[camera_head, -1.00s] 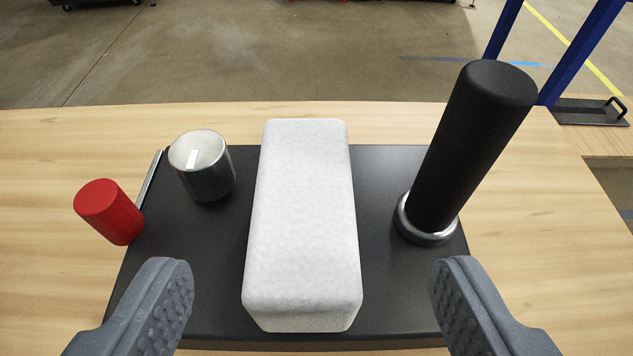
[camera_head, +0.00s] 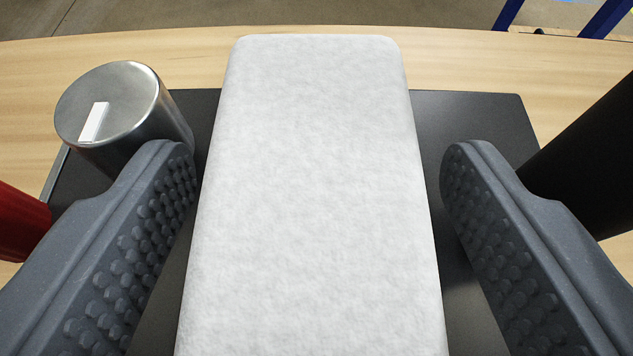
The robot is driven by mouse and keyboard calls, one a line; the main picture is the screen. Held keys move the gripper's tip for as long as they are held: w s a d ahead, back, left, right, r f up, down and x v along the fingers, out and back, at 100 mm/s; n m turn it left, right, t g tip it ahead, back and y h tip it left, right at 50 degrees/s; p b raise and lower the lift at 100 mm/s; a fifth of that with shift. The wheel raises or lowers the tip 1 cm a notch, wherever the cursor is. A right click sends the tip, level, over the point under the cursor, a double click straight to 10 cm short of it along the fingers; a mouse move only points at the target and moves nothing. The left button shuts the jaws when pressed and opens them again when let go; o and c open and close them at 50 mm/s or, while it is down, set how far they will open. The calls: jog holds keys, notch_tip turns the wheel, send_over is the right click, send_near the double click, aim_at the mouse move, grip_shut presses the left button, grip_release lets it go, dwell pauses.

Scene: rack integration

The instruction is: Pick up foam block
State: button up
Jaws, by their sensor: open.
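The foam block (camera_head: 312,190) is a long white-grey block with rounded edges. It lies on a black mat or tray (camera_head: 468,130) on the wooden table and fills the middle of the view. Its near end is cut off by the bottom edge. My gripper (camera_head: 318,165) is open, with one grey studded finger on the left of the block and one on the right. A gap shows between each finger and the block's side. The gripper holds nothing.
A metal cylinder (camera_head: 118,105) with a white mark stands close by the left finger. A red cylinder (camera_head: 18,225) is at the left edge. A black cylinder (camera_head: 595,160) is at the right edge, near the right finger. The wooden table (camera_head: 150,55) is clear behind.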

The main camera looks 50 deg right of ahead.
jog(key=shift+c, duration=0.4)
jog(key=c, duration=1)
jog(key=shift+o, duration=0.2)
jog(key=shift+r, duration=0.2)
